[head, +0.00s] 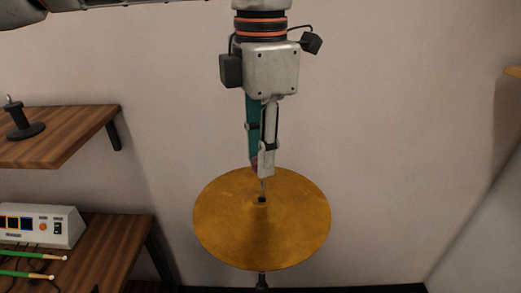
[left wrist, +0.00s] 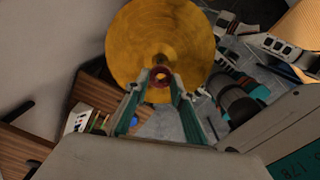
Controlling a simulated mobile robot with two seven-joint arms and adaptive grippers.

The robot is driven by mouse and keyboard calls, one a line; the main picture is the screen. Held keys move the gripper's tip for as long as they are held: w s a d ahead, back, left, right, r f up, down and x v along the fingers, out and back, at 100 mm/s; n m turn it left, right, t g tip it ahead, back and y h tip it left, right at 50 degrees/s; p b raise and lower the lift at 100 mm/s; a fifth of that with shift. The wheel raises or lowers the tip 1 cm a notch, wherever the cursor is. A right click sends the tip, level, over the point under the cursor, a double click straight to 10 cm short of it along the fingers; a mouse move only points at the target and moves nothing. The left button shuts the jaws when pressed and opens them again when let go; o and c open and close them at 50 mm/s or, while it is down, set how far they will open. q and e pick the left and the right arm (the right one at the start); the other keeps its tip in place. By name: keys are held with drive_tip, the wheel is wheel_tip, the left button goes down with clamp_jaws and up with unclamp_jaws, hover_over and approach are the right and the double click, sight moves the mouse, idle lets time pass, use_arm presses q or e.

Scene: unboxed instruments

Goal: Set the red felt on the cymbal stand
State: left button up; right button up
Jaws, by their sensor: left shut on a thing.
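My left gripper (head: 261,170) points straight down above the golden cymbal and is shut on the red felt (head: 254,164), of which only a sliver shows beside the fingertips. In the left wrist view the red felt (left wrist: 160,72) shows as a small ring between the tips of my left gripper (left wrist: 161,79). The cymbal (head: 235,225) lies roughly level on the cymbal stand (head: 262,188), whose thin rod rises from its centre to just under the fingertips. Whether the rod tip enters the ring is hidden. My right gripper is not in view.
A wooden shelf (head: 75,140) with a dark spool-like holder (head: 20,121) is at the left. Below it, a lower shelf (head: 118,240) carries a white control box (head: 45,225) and green sticks (head: 30,255). Bare wall and free room lie right of the cymbal.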

sight(261, 184)
use_arm(q)
drive_tip(key=shift+f, duration=0.6)
drive_tip(key=shift+f+b, duration=0.45)
drive_tip(key=shift+f, duration=0.15)
drive_tip(key=shift+f, duration=0.45)
drive_tip(key=shift+f+b, duration=0.4)
drive_tip(key=shift+f, duration=0.35)
drive_tip(key=shift+f+b, duration=0.55)
drive_tip(key=shift+f, duration=0.4)
drive_tip(key=o, duration=0.7)
